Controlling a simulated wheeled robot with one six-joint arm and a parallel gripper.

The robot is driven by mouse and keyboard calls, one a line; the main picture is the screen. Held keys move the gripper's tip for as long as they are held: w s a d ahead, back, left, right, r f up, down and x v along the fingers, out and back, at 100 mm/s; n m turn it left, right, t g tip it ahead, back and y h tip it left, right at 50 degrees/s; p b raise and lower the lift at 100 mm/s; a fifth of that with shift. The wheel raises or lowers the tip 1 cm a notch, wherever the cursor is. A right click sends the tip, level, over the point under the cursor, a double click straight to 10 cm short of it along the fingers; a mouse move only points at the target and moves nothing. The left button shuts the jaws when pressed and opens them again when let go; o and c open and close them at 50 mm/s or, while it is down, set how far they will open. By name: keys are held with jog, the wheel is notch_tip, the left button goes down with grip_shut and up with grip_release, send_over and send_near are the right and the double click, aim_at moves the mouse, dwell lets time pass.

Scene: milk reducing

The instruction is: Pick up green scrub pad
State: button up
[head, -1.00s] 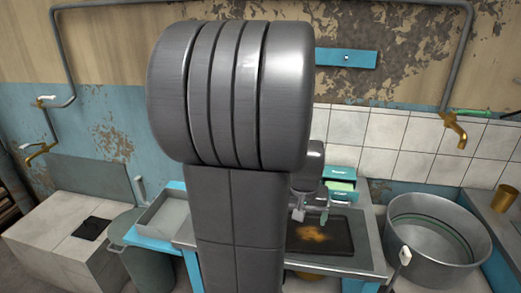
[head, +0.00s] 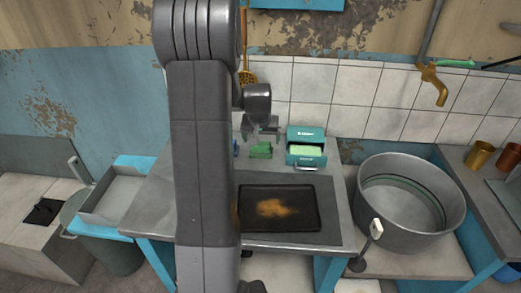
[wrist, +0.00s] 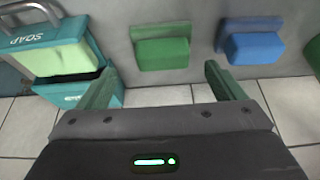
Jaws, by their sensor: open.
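The green scrub pad (head: 261,150) sits on the counter at the back, just left of the teal soap box. In the wrist view the green scrub pad (wrist: 163,50) is at top centre, ahead of the two green fingers and between their lines. My gripper (head: 262,133) is close above the pad in the head view. In the wrist view my gripper (wrist: 158,72) is open with nothing between its fingers. I cannot tell the exact gap to the pad.
A blue pad (wrist: 253,45) lies beside the green one. The teal soap box (head: 306,147) stands close on the other side, near a finger in the wrist view. A dark tray (head: 300,222) with an orange-brown stain lies in front. A large metal pot (head: 410,238) stands at right.

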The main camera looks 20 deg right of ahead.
aim_at(261, 143)
jog(key=shift+w+p+x, duration=0.15)
jog(key=shift+p+x, duration=0.05)
jog(key=shift+x, duration=1.35)
jog(key=shift+w+p+x, duration=0.1)
jog(key=shift+p+x, duration=0.05)
jog(key=shift+x, duration=1.35)
jog(key=shift+r, duration=0.1)
jog(key=c, duration=0.8)
